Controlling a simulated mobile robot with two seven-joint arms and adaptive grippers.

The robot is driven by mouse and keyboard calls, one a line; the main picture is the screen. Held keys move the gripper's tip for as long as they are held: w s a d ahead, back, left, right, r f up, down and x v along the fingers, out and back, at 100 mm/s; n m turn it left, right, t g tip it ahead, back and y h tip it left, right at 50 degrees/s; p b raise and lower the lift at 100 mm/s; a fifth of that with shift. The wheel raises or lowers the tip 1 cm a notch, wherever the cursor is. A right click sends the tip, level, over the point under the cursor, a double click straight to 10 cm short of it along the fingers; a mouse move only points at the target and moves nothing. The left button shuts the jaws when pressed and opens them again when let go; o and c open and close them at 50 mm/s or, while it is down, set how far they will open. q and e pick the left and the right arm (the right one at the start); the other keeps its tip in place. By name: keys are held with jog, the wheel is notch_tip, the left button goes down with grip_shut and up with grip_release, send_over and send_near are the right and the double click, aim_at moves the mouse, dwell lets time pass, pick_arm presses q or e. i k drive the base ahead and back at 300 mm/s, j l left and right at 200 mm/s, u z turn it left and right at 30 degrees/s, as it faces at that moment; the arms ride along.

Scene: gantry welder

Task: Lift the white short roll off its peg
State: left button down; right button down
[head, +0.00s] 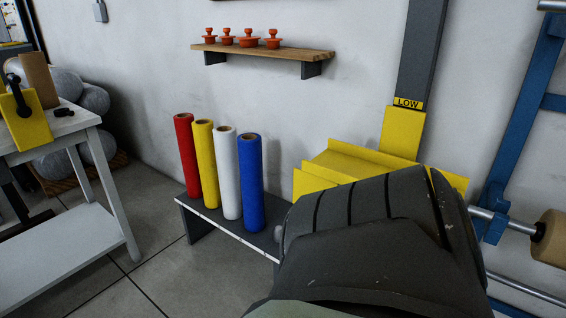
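The white roll (228,175) stands upright on a low dark bench (236,231), between a yellow roll (206,165) and a blue roll (251,185). Its round top shows an open core; any peg inside it is hidden. It looks about as tall as the rolls beside it. A red roll (187,158) stands at the left end of the row. Neither of my grippers shows in the head view. A large dark grey part, probably of my own arm, fills the lower right and covers the bench's right end.
A wooden shelf (262,51) with several orange knobbed pieces hangs above the rolls. A white table (60,135) stands at left. A yellow guard (345,160) and a blue rack (520,110) with a brown roll (550,240) are at right. Floor before the bench is clear.

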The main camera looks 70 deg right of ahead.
aim_at(224, 136)
jog(key=z, duration=2.7)
jog(key=i+j+z, duration=0.15)
jog(key=j+z, duration=0.35)
jog(key=i+j+z, duration=0.1)
jog(key=j+z, duration=0.55)
jog(key=j, duration=0.4)
jog(key=k+j+z, duration=0.15)
jog(key=j, duration=0.5)
jog(key=i, duration=0.05)
